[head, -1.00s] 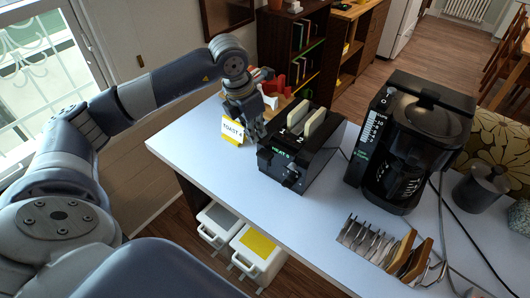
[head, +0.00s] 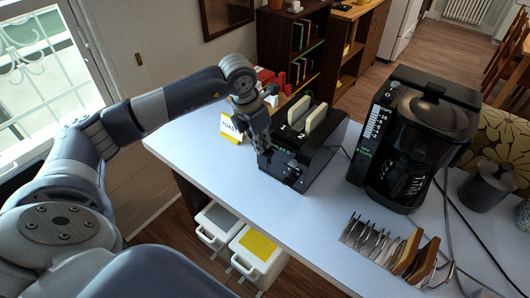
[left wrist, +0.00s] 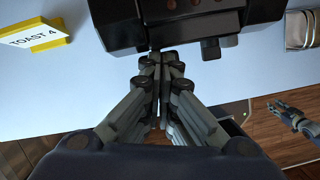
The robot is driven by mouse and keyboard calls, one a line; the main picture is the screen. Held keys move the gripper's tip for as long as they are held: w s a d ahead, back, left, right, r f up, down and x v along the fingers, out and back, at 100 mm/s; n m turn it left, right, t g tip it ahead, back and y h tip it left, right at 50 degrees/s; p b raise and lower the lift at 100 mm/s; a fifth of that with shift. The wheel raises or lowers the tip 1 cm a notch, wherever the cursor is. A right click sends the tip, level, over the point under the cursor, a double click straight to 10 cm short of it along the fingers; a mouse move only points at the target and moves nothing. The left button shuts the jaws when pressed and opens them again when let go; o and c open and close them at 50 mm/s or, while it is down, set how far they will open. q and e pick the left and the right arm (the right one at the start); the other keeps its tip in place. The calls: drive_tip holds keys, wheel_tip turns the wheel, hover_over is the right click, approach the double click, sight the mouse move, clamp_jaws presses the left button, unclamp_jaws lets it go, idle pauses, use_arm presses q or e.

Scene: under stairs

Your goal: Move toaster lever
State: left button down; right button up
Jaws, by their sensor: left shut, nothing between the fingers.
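The black toaster (head: 318,160) stands on the pale counter with two bread slices (head: 300,112) in its slots. Its front, with knobs, fills the top of the left wrist view (left wrist: 180,22). A small black tab that looks like a lever (left wrist: 211,48) sticks out below that front, right of my fingertips. My left gripper (head: 264,150) is at the toaster's front left corner in the head view. In the left wrist view its fingers (left wrist: 162,60) are shut and empty, close under the toaster's front edge; contact is unclear. My right gripper (left wrist: 286,112) hangs lower right, fingers apart.
A yellow-edged "TOAST 4" card (left wrist: 40,36) stands left of the gripper. A black coffee maker (head: 415,140) stands right of the toaster. A metal rack (head: 375,242) is near the front edge. The counter (head: 290,222) is clear in front of the toaster.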

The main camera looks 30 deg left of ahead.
idle(0.3)
use_arm(q)
drive_tip(key=b+x, duration=0.2)
drive_tip(key=s+b+x, duration=0.1)
drive_tip(key=b+x, duration=0.2)
drive_tip(key=shift+a+f, duration=0.2)
drive_tip(key=shift+f, duration=0.15)
drive_tip(key=s, duration=0.2)
drive_tip(key=s+a+r, duration=0.1)
approach(262, 155)
drive_tip(key=s, duration=0.1)
drive_tip(key=s+a+r, duration=0.1)
drive_tip(key=s, duration=0.1)
drive_tip(key=shift+a+r, duration=0.25)
drive_tip(key=shift+a, duration=0.05)
